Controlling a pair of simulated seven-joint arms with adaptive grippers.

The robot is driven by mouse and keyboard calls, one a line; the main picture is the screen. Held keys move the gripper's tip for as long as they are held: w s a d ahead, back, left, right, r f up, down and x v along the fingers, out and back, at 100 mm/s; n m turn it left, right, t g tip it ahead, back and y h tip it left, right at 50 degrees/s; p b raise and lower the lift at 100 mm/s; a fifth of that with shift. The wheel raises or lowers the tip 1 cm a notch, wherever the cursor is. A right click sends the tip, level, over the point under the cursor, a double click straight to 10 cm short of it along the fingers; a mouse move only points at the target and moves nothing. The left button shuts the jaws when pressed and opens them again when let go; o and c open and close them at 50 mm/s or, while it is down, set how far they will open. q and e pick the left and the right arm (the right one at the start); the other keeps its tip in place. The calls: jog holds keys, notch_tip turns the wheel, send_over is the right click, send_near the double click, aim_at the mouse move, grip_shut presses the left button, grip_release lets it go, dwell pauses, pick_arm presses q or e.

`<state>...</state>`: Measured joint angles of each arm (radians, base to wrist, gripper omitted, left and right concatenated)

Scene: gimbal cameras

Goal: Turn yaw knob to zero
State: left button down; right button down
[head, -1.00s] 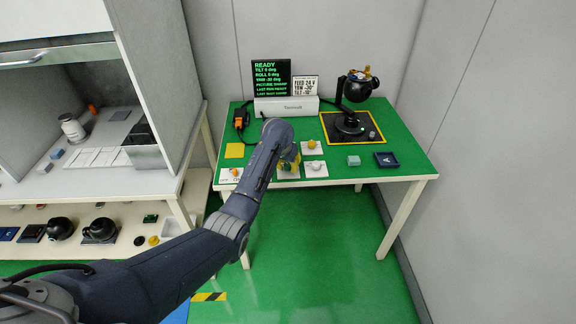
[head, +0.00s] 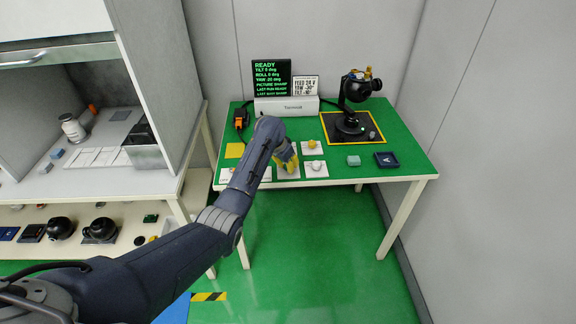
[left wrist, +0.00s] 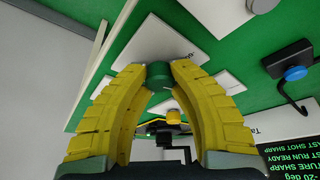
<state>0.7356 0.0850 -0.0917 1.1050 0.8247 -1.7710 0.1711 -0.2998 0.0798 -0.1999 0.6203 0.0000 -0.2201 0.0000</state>
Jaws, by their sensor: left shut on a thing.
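My left gripper (head: 287,158) is over the front of the green table, at a white knob plate (head: 288,173). In the left wrist view, its yellow fingers (left wrist: 158,82) are shut on a dark green knob (left wrist: 158,74), one on each side. The knob stands on a white plate (left wrist: 150,42) whose lettering is mostly hidden. In the head view the fingers hide the knob. The black screen (head: 271,78) shows READY in green, with tilt, roll and yaw lines; the yaw line in the left wrist view (left wrist: 288,158) seems to read -20 deg. My right gripper is out of view.
A yellow knob (head: 312,144) and a white knob (head: 317,166) sit on plates just right of the gripper. A black gimbal camera (head: 358,88) stands on a yellow-edged mat behind. A teal block (head: 353,160) and dark tray (head: 386,159) lie at right.

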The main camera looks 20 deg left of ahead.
pick_arm(q)
jog(key=shift+r+m+h, duration=0.1)
jog(key=shift+m+h, duration=0.3)
jog(key=shift+m, duration=0.6)
jog(key=shift+w, duration=0.1)
jog(key=c, duration=1.1)
grip_release()
jog(key=shift+o, duration=0.2)
jog(key=v, duration=1.2)
jog(key=shift+w, duration=0.1)
